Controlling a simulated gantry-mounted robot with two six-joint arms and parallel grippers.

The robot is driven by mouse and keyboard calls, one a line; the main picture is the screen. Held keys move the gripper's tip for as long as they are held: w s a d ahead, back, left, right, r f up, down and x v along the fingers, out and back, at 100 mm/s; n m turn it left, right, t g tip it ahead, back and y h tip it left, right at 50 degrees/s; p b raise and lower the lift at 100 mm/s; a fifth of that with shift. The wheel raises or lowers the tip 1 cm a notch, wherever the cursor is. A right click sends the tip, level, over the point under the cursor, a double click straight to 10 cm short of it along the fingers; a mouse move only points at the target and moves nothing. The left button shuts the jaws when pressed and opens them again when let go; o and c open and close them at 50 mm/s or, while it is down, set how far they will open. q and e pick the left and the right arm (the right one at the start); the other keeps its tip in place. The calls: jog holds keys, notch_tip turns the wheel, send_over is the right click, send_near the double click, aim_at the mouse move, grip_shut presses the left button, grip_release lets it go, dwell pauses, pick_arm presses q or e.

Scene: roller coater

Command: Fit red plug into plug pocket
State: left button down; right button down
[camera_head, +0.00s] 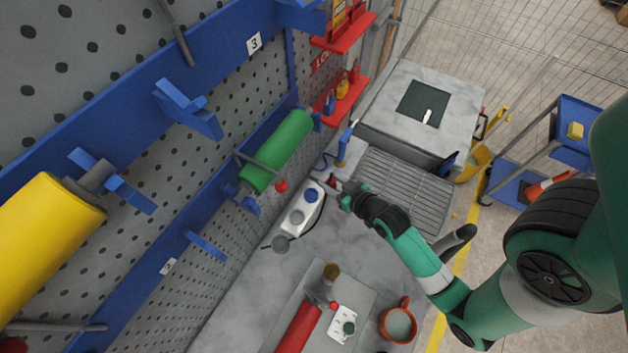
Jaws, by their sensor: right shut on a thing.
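My right gripper (344,194) reaches in from the right and is shut on a small red plug (332,182), of which only a little shows. It is at the upper right end of a white socket block (305,209) on the grey bench, close to the pegboard wall. The block has a blue round plug or socket (311,195) and a grey one (297,217) on top. I cannot tell whether the red plug is in a pocket or just above it. My left gripper is not in view.
A green roller (279,151) and a yellow roller (45,240) hang on the pegboard. A red roller (299,329), a white card (342,324) and a red mug (398,324) are on the bench (240,318). A metal grate (402,197) lies right of the gripper.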

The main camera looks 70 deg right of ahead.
jog(key=s+a+r, duration=0.1)
jog(key=s+r, duration=0.2)
jog(key=s, duration=0.4)
jog(key=shift+s+b, duration=0.25)
jog(key=shift+b, duration=0.15)
